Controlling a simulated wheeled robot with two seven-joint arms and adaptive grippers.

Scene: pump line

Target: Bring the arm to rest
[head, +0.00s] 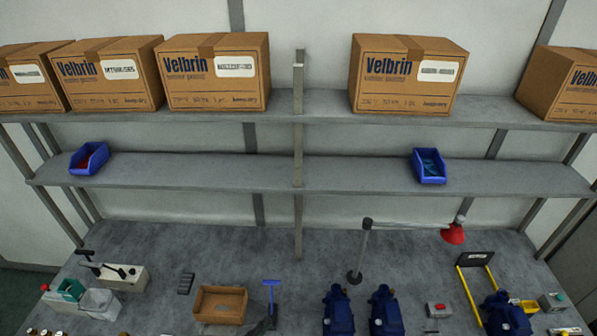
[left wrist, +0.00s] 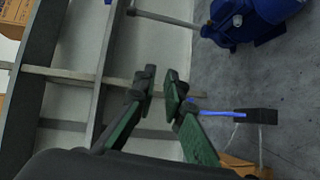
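My left gripper (left wrist: 159,84) shows in the left wrist view with its two dark, green-sided fingers apart and nothing between them. Behind the fingers are the shelf frame and the grey bench top. I cannot clearly make out this gripper in the head view. My right gripper is in neither view.
The bench (head: 220,255) carries a cardboard tray (head: 221,304), a blue-handled tool (head: 271,290), blue pumps (head: 385,312) and a lamp with a red shade (head: 453,234). Above are a shelf with blue bins (head: 429,166) and a shelf with cartons (head: 408,75).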

